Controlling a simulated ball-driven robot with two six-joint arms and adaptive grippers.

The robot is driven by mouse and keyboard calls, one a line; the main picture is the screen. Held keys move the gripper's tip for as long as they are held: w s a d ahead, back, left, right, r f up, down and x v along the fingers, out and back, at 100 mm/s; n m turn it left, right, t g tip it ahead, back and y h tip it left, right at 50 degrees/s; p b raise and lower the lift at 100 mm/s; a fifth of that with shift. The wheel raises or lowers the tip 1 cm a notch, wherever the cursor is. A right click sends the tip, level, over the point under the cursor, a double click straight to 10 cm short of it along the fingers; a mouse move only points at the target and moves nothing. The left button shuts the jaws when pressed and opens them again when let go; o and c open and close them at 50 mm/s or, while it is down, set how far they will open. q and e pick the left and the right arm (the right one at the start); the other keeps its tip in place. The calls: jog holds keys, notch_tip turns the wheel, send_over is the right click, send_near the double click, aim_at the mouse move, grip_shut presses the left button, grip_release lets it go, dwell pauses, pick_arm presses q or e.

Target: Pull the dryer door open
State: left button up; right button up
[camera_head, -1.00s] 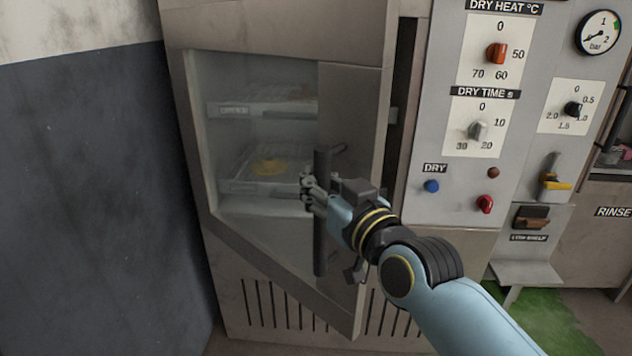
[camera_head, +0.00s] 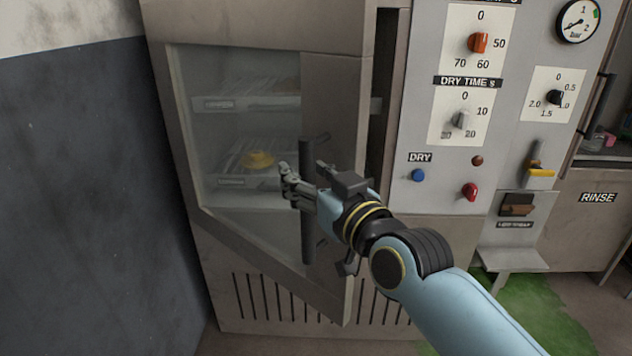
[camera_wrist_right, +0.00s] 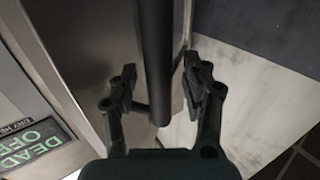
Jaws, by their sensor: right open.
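The dryer door (camera_head: 332,90) has a glass pane and a metal frame. It stands ajar, swung out on its right side, with a dark gap beside it. Its upright dark bar handle (camera_head: 307,245) shows left of my right wrist. My right gripper (camera_head: 305,178) is open, with its fingers on either side of the bar. In the right wrist view the handle (camera_wrist_right: 154,45) runs between the spread fingers of the gripper (camera_wrist_right: 158,78), with space visible on both sides. My left gripper is not in view.
The control panel (camera_head: 400,190) with knobs and buttons stands right of the door. A dark wall (camera_head: 80,190) is close on the left. Racks (camera_head: 235,182) with a yellow item show behind the glass. A small shelf (camera_head: 512,258) juts out at lower right.

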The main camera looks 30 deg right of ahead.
jog(key=s, duration=1.1)
jog(key=shift+s+d, duration=0.2)
jog(key=shift+s, duration=0.2)
